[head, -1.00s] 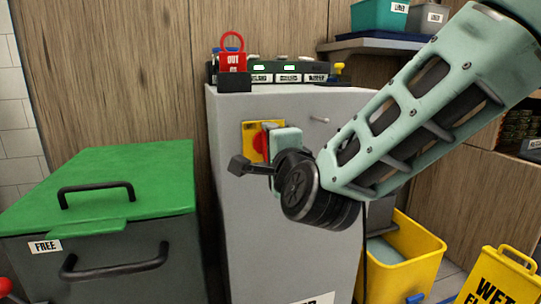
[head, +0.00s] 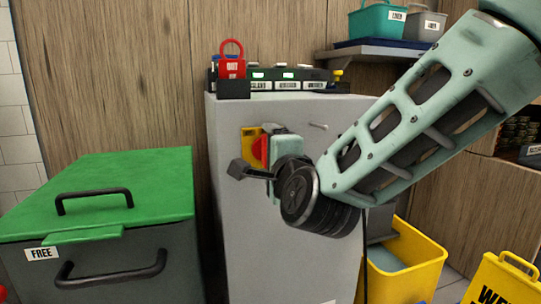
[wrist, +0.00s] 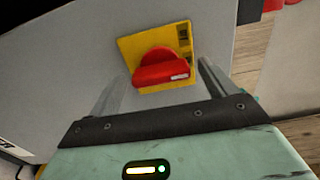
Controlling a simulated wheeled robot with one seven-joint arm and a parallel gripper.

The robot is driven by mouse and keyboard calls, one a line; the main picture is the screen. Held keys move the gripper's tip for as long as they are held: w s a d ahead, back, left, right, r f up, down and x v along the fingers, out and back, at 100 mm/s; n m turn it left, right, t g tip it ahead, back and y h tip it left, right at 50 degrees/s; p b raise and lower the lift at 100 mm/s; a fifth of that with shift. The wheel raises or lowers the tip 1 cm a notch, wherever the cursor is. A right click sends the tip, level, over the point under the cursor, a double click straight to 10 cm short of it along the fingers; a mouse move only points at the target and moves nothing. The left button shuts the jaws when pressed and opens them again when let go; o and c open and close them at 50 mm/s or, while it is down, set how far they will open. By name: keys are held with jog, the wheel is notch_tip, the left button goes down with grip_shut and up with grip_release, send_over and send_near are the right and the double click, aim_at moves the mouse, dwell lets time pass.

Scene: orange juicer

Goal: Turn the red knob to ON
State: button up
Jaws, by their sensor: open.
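The red knob (wrist: 160,69) sits on a yellow plate (wrist: 180,42) on the side of a grey cabinet. In the head view the knob (head: 260,151) and the yellow plate (head: 250,146) are partly hidden by my gripper. My gripper (wrist: 157,90) is open in the wrist view, with one finger on the left of the knob and one on the right. Gaps show between the fingers and the knob, so it is not gripped. The knob's handle lies nearly level in the wrist view, and its small label is too small to read.
The grey cabinet (head: 240,200) carries a black box with lit labels and a red padlock (head: 232,65) on top. A grey bin with a green lid (head: 120,175) stands at the left. A yellow bucket (head: 425,268) and yellow sign (head: 505,280) are at the lower right.

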jog(key=shift+s, duration=0.1)
jog(key=b+v, duration=0.3)
jog(key=v, duration=1.4)
jog(key=shift+s+r, duration=0.1)
